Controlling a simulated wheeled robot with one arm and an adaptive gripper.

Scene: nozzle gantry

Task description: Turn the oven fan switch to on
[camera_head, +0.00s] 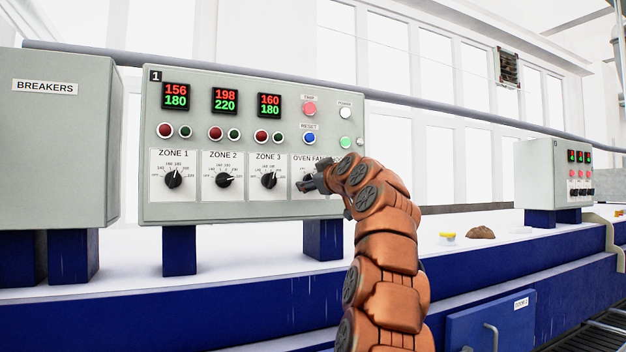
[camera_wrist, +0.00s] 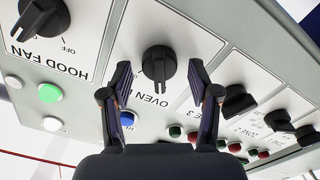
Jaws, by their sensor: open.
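The oven fan switch is a black rotary knob (camera_wrist: 158,63) on a white plate marked OVEN. In the wrist view the label is upside down and the knob's narrow grip runs up and down the picture. No on or off marking for it is readable. My gripper (camera_head: 311,184) is at this switch in the head view and hides most of it. In the wrist view its two fingers are spread, one on each side of the knob, with visible gaps. I cannot tell how deep the fingertips reach.
The hood fan knob (camera_wrist: 42,19) is close beside the gripper in the wrist view. The zone 3 knob (camera_head: 269,180) is left of it in the head view. Blue reset (camera_head: 309,138) and green (camera_head: 345,142) buttons sit above. A breakers box (camera_head: 60,150) stands left.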

